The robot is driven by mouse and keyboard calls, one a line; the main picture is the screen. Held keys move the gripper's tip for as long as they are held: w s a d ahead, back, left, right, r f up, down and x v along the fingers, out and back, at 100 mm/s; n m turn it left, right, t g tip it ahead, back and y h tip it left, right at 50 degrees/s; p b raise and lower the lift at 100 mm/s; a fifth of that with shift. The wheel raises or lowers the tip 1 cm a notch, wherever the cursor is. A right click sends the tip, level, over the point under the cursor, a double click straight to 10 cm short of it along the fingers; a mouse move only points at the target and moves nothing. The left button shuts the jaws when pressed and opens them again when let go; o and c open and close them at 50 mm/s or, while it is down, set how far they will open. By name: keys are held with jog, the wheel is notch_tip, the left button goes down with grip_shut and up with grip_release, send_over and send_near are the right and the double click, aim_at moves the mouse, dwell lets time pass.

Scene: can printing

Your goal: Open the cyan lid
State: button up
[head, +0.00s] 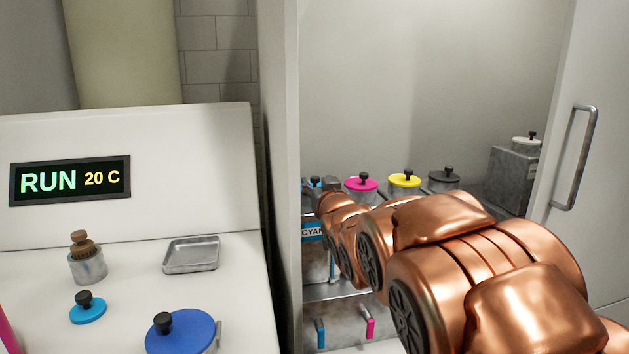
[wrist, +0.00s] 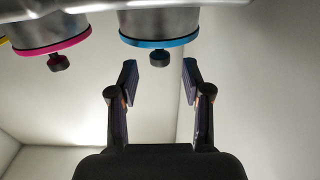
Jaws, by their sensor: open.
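The cyan lid (wrist: 150,43) sits on a metal container and has a small black knob (wrist: 160,58). In the head view the lid (head: 312,184) is mostly hidden behind my gripper (head: 325,184), above a label reading CYAN (head: 312,232). In the wrist view, which looks upside down, my gripper (wrist: 160,76) is open and empty. Its two fingers are spread either side of the knob's line, with the tips just short of the knob and not touching it.
Magenta (head: 361,184), yellow (head: 404,180) and black (head: 444,178) lids stand in a row to the right. A white lid (head: 526,143) is farther right. The cabinet's left wall (head: 280,150) is close to the cyan container. A loose small cyan lid (head: 88,312) lies on the left counter.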

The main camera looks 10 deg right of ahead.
aim_at(316, 181)
jog(key=shift+w+f, duration=0.1)
jog(key=shift+w, duration=1.95)
jog(key=shift+c, duration=0.4)
grip_shut()
